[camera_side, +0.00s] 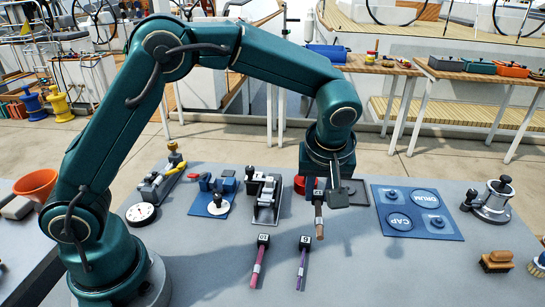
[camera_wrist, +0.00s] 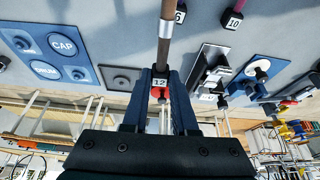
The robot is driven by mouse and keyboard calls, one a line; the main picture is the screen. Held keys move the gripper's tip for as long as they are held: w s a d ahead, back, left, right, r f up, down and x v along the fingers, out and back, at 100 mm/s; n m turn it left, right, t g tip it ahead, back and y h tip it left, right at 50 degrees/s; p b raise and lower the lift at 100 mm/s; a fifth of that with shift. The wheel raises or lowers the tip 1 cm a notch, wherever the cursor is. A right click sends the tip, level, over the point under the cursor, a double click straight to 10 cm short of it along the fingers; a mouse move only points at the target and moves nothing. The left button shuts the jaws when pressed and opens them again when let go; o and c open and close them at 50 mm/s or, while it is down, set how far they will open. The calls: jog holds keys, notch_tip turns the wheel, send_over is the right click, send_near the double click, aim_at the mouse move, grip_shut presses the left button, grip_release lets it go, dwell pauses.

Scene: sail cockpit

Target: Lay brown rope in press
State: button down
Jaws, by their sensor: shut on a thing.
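My gripper (camera_side: 326,190) is shut on the brown rope (camera_side: 319,222), near its end with the black tag marked 12. The rope hangs down, a little tilted, above the grey table. In the wrist view the brown rope (camera_wrist: 167,12) runs up out of the picture, with a pale band on it and the tag (camera_wrist: 159,83) between the fingers. A metal lever device on a dark base, which looks like the press (camera_side: 265,198), stands left of my gripper. It also shows in the wrist view (camera_wrist: 211,75). Nothing is seen lying in it, though its inside is unclear.
A purple rope (camera_side: 303,262) tagged 6 and a pinkish rope (camera_side: 259,260) tagged 10 lie in front. A blue clamp device (camera_side: 214,196) stands left of the press.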

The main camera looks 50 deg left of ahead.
jog(key=a+r, duration=0.5)
jog(key=r, duration=0.3)
jog(key=s+a, duration=0.2)
jog(key=a, duration=0.9)
jog(key=s+a, duration=0.2)
jog(key=a, duration=1)
jog(key=shift+a+f, duration=0.2)
jog(key=shift+f, duration=5.55)
jog(key=shift+f, duration=1)
jog(key=shift+r, duration=0.25)
jog(key=shift+f, duration=0.6)
